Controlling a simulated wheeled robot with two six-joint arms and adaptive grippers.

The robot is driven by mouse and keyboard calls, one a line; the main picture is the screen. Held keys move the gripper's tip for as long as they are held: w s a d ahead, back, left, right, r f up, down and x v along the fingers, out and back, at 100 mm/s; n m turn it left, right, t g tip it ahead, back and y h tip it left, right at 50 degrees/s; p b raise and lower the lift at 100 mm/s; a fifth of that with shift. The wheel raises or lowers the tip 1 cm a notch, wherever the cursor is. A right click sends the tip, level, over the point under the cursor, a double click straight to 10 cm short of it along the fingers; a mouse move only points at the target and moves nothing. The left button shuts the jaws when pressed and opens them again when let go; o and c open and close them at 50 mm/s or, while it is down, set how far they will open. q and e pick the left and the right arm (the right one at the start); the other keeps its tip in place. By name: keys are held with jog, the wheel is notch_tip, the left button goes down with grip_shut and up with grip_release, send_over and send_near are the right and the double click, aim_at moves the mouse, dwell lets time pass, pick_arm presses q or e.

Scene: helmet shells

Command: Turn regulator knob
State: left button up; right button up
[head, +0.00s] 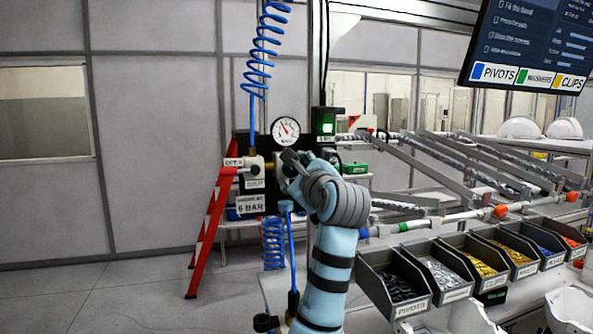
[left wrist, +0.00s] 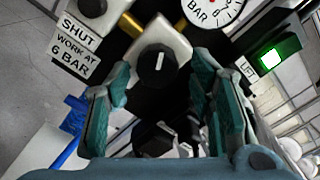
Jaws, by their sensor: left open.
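The regulator knob (left wrist: 158,66) is round and black with a white mark. It sits on a pale block in the left wrist view, its mark pointing roughly up in the picture. My left gripper (left wrist: 160,76) is open, with one teal-padded finger on each side of the knob. Gaps show between the fingers and the knob. In the head view my left gripper (head: 290,166) is at the black panel and mostly hides the knob. The pressure gauge (head: 285,131) is above it; its dial also shows in the left wrist view (left wrist: 213,8). My right gripper is not in view.
A second black knob (left wrist: 93,8) is beside a SHUT label. A lit green box (head: 326,125) stands right of the gauge. A blue coiled hose (head: 262,50) hangs above. Parts bins (head: 412,307) line the right.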

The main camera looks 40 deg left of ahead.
pick_arm(q)
jog(key=shift+s+r, duration=0.1)
jog(key=shift+s, duration=0.35)
jog(key=shift+c, duration=0.7)
jog(key=c, duration=1)
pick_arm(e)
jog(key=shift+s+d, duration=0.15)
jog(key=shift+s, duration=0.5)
